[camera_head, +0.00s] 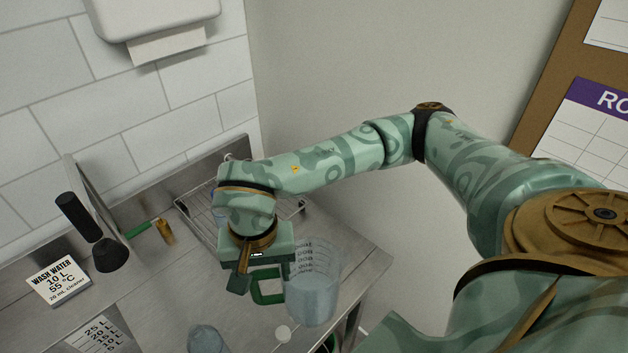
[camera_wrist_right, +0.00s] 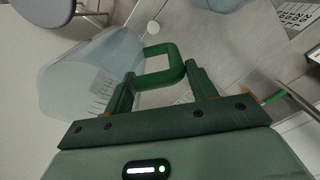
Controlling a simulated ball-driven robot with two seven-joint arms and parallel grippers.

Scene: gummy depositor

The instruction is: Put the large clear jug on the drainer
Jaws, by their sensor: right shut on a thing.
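The large clear jug (camera_head: 315,290), with dark printed marks and a green handle, is over the counter's front right part. It also shows in the right wrist view (camera_wrist_right: 85,75). My right gripper (camera_head: 266,282) is shut on the green handle (camera_wrist_right: 165,50), with the jug to its right in the head view. I cannot tell whether the jug's base touches the counter. The drainer, a wire rack (camera_head: 293,207), lies at the back of the counter, partly hidden by my right forearm. My left gripper is not in view.
A bluish clear vessel (camera_head: 205,340) and a small white round thing (camera_head: 283,332) are at the counter's front. A black-handled tool (camera_head: 78,216), a wash water sign (camera_head: 58,281) and a green-and-brass piece (camera_head: 163,231) are left. A bluish item is partly visible on the rack.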

